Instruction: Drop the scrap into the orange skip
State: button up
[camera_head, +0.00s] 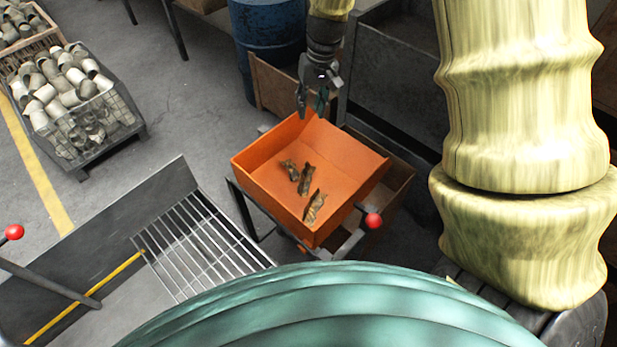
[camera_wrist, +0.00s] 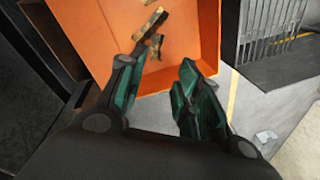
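The orange skip (camera_head: 345,154) stands in the middle of the head view, and its inside floor also fills the upper middle of the wrist view (camera_wrist: 195,32). Small brown scrap pieces lie on its floor: one piece (camera_head: 289,169) towards the left, one (camera_head: 306,180) in the middle, one (camera_head: 314,207) nearer the front. Scrap (camera_wrist: 153,20) also shows in the wrist view. My gripper (camera_head: 316,98) is above the skip's far edge, pointing down. In the wrist view its green-padded fingers (camera_wrist: 156,78) are apart, with nothing seen between them.
A slatted metal grate (camera_head: 203,246) lies left of the skip. A red-knobbed lever (camera_head: 373,220) is at its front right. A blue drum (camera_head: 265,40) and a dark metal bin (camera_head: 395,75) stand behind. A wire crate of metal parts (camera_head: 108,128) is at the left.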

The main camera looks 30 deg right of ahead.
notch_tip(320, 180, up, 11)
jog(key=d, duration=0.1)
jog(key=shift+s+d, duration=0.2)
jog(key=shift+d, duration=0.05)
jog(key=shift+f, duration=0.15)
dwell(0.3)
